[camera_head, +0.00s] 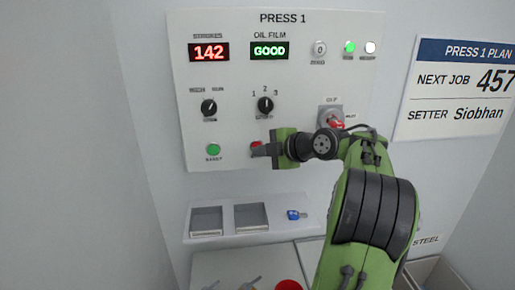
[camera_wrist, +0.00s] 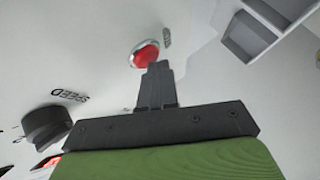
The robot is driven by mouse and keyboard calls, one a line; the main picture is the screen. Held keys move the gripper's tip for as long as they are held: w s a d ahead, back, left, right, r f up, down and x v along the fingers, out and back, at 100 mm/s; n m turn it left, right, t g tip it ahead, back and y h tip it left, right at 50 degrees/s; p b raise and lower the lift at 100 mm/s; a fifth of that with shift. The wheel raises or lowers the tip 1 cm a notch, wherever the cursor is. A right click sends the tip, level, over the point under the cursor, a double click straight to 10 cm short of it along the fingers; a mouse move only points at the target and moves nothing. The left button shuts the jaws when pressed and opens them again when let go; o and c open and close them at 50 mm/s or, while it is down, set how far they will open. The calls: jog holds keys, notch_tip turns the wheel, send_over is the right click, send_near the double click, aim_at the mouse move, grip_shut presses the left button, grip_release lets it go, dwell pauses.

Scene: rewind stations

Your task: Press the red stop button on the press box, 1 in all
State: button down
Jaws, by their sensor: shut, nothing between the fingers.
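The press box (camera_head: 300,75) is a white wall panel headed "PRESS 1". Its red stop button (camera_head: 256,146) sits low on the panel, right of a green button, and is mostly hidden behind my gripper in the head view. In the wrist view the red button (camera_wrist: 145,55) shows as a red cap in a pale ring, just beyond my fingertips. My gripper (camera_head: 254,152) is shut and empty, with its fingertips (camera_wrist: 157,66) at the button's edge in the picture. I cannot tell whether they touch it.
A green button (camera_head: 213,150), two black knobs (camera_head: 265,104) and a red-handled switch (camera_head: 336,122) are on the panel. Below, a shelf (camera_head: 225,239) holds two grey trays and a blue item (camera_head: 296,215). A plan sign (camera_head: 455,90) hangs at right.

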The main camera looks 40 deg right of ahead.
jog(key=shift+w+d, duration=0.1)
dwell(0.6)
jog(key=s+a+b, duration=0.3)
jog(key=s+b, duration=0.1)
jog(key=s, duration=0.1)
jog(key=shift+s+a, duration=0.2)
jog(key=shift+a, duration=0.2)
dwell(0.3)
dwell(0.7)
